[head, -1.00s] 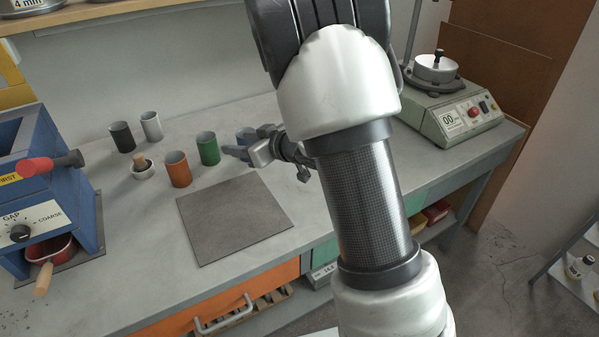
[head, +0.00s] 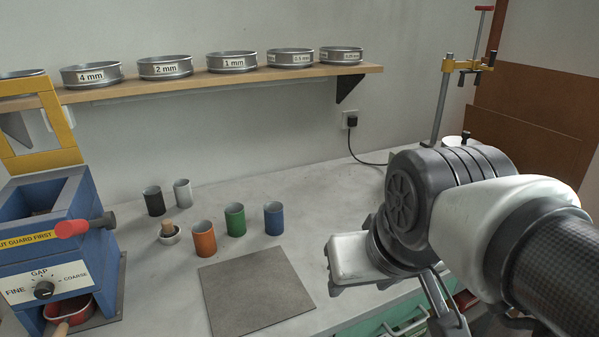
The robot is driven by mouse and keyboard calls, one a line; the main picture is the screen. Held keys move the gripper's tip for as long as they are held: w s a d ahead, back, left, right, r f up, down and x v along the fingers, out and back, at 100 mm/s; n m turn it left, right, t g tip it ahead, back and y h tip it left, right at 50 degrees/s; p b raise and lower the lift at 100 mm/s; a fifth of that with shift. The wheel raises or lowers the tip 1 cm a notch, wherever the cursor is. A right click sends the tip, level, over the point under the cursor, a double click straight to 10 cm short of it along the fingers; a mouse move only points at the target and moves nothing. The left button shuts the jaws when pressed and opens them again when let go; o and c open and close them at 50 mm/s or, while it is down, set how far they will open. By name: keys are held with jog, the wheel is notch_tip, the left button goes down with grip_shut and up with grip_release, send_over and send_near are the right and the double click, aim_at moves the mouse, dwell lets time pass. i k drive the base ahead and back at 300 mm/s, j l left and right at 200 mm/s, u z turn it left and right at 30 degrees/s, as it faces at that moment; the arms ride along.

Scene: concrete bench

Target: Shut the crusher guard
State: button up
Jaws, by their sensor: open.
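The blue crusher (head: 85,205) stands at the left of the bench. Its yellow guard frame (head: 62,128) stands raised behind the hopper, cut off by the left edge. The hopper mouth is uncovered. A red-ended handle (head: 72,229) sticks out at the front, below the hopper. A yellow label there reads in part "UT GUARD FIRST". My gripper (head: 440,300) is low at the right, partly hidden by my arm and cut off below. It is far from the guard, and nothing is visible in it.
Orange (head: 204,241), green (head: 235,220), blue (head: 273,219), black (head: 154,202) and pale grey (head: 183,194) cups stand between the crusher and my arm. A grey mat (head: 255,292) lies in front. A sieve shelf (head: 210,82) runs above.

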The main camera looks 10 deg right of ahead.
aim_at(69, 155)
jog(key=k+j+u, duration=0.15)
jog(key=j+u, duration=0.2)
jog(key=k+j+u, duration=0.15)
jog(key=j+u, duration=0.55)
